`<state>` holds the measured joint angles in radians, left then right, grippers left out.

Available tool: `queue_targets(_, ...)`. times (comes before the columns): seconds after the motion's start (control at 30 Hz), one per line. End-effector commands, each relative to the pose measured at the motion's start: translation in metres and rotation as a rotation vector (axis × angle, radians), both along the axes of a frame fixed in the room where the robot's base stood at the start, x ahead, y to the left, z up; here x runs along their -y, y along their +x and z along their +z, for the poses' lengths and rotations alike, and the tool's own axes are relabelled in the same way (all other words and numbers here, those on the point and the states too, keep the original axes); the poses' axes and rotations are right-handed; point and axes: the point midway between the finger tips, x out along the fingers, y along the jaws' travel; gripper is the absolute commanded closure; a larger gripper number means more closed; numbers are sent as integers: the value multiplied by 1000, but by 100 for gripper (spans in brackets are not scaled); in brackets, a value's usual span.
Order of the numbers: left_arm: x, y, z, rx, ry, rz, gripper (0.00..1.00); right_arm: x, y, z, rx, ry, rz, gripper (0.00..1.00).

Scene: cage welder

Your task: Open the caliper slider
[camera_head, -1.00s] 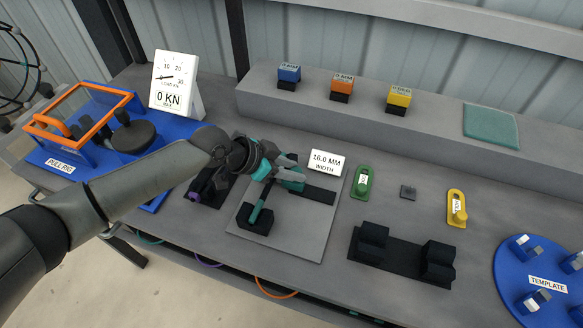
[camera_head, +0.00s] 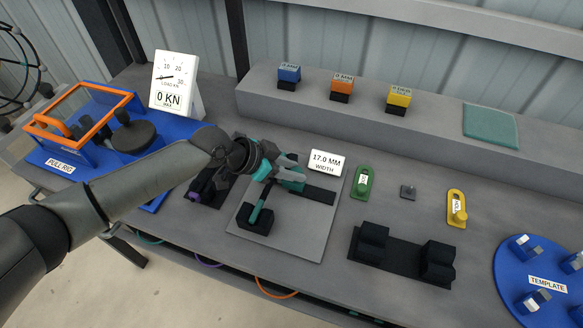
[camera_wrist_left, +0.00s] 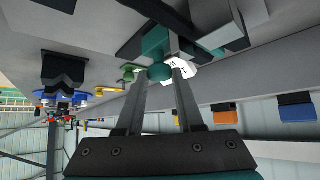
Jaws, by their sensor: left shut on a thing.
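The caliper sits on a grey plate (camera_head: 300,243) in the head view. It has a dark rail (camera_head: 321,194), a teal slider (camera_head: 294,186) and a black block (camera_head: 255,219) at its near end. My left gripper (camera_head: 288,175) reaches over the slider and partly hides it. In the left wrist view my left gripper's fingers (camera_wrist_left: 160,78) are closed on a round teal knob (camera_wrist_left: 160,71) below the teal slider body (camera_wrist_left: 156,42). The width display (camera_head: 326,162) behind the rail reads 17.0 MM. My right gripper does not show.
A green tagged piece (camera_head: 363,182) and a yellow one (camera_head: 457,207) lie to the right. A black fixture (camera_head: 402,256) stands in front of them. The load gauge (camera_head: 176,84) and blue pull rig (camera_head: 95,150) stand at the left.

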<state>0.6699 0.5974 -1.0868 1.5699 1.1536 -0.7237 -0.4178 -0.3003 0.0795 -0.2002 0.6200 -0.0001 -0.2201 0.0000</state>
Motion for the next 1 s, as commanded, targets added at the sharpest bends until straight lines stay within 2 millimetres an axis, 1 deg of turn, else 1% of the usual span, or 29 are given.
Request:
queue_targets(0.2,18,-6,1,-3,-1,-1,100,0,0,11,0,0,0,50)
queue_targets(0.43,18,-6,0,-2,0,0,100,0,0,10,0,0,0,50)
queue_targets(0.47,18,-6,0,-2,0,0,63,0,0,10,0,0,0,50)
queue_targets(0.5,18,-6,0,-2,0,0,58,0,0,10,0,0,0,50)
queue_targets(0.73,18,-6,0,-1,0,-1,33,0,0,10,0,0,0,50)
queue_targets(1.0,17,-6,1,0,0,0,33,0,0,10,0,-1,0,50)
